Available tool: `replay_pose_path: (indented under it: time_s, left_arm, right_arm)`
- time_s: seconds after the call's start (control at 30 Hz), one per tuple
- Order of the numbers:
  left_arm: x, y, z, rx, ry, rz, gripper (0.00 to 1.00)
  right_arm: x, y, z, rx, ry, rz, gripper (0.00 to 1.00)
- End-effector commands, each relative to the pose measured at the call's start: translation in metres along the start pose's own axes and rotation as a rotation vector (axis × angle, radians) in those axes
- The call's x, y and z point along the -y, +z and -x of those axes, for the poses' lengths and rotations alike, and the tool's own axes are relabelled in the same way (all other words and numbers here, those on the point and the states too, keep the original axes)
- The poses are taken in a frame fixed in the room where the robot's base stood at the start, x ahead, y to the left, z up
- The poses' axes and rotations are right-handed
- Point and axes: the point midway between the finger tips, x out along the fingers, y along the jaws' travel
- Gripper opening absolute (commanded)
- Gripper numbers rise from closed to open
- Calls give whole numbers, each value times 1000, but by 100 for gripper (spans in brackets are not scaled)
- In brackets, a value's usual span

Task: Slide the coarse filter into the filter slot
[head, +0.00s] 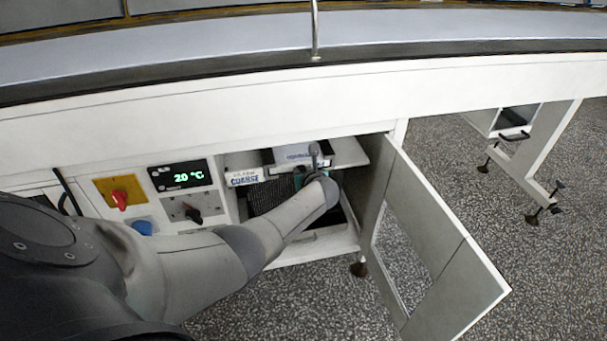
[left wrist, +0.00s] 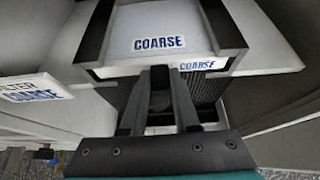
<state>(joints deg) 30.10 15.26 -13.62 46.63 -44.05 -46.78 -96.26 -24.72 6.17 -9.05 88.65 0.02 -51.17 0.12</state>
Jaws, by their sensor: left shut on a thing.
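The coarse filter appears to be the white panel marked COARSE (left wrist: 158,28), which also shows in the head view (head: 291,153) inside the open cabinet. In the left wrist view it lies between two dark side rails (left wrist: 92,35), which look like the filter slot. A second COARSE label sits on the white edge below it. My left gripper (left wrist: 160,72) is shut at the filter's near edge; its fingertips hide the part they grip. In the head view my left wrist covers part of the opening. How deep the filter sits cannot be told. My right gripper is out of view.
A white sign reading FILTER COARSE (head: 243,178) is at the opening's left. Dark mesh (head: 268,198) shows below the shelf. The cabinet door (head: 440,245) stands open to the right. A control panel with a 20 °C display (head: 181,175) is left of the opening.

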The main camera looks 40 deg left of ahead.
Motion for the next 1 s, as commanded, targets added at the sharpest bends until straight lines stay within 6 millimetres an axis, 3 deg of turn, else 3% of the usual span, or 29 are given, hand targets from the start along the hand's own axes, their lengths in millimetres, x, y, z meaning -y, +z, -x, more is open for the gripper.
replay_pose_path:
  time_s: [0.4,0.43,0.7,1.0]
  left_arm:
    - [0,6,-9,3,-1,0,0]
    - [0,6,-9,2,-1,-1,33]
    - [0,6,-8,1,0,0,63]
    - [0,5,-8,-1,0,0,64]
  right_arm:
    - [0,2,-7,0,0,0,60]
    - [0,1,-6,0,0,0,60]
    - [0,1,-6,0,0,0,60]
    - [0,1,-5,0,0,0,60]
